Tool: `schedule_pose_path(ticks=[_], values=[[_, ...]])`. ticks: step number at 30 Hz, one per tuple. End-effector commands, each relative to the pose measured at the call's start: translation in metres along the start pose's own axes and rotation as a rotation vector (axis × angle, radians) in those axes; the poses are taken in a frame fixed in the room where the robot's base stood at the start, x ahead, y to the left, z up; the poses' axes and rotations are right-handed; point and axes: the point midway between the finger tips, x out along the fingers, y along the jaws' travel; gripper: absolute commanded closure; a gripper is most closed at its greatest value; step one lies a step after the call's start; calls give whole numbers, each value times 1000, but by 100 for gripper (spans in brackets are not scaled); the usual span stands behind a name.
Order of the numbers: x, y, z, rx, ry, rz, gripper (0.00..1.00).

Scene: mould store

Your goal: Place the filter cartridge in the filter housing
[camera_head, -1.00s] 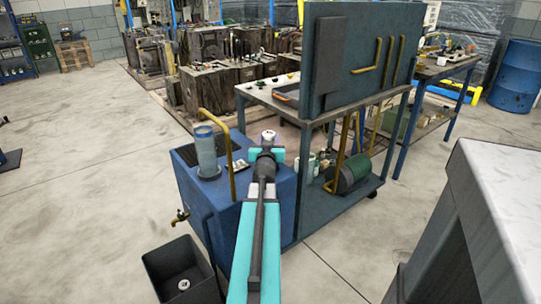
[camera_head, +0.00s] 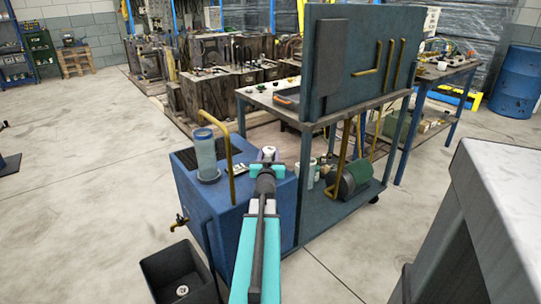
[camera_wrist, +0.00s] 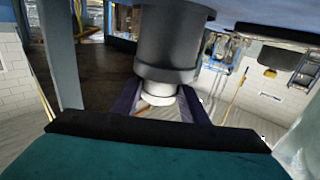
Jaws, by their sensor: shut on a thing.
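The filter housing looks to be the upright blue-grey, see-through cylinder (camera_head: 206,158) on the blue tank (camera_head: 222,207), left of my arm; its inside is unclear.
A brass pipe (camera_head: 229,160) bends up beside the see-through cylinder. A cart with a tall panel (camera_head: 345,60) stands close right of my arm. A black bin (camera_head: 180,272) sits on the floor at front left.

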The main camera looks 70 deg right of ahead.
Motion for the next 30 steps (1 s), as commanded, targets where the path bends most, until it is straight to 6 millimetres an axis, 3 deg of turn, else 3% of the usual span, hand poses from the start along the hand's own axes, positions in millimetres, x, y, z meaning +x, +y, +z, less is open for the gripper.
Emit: schedule_pose_path(ticks=[15, 16, 19, 30], values=[[0, 1, 6, 0, 1, 1, 85], [0, 1, 6, 0, 1, 1, 57], [0, 1, 5, 0, 1, 1, 42], [0, 2, 4, 0, 1, 2, 42]])
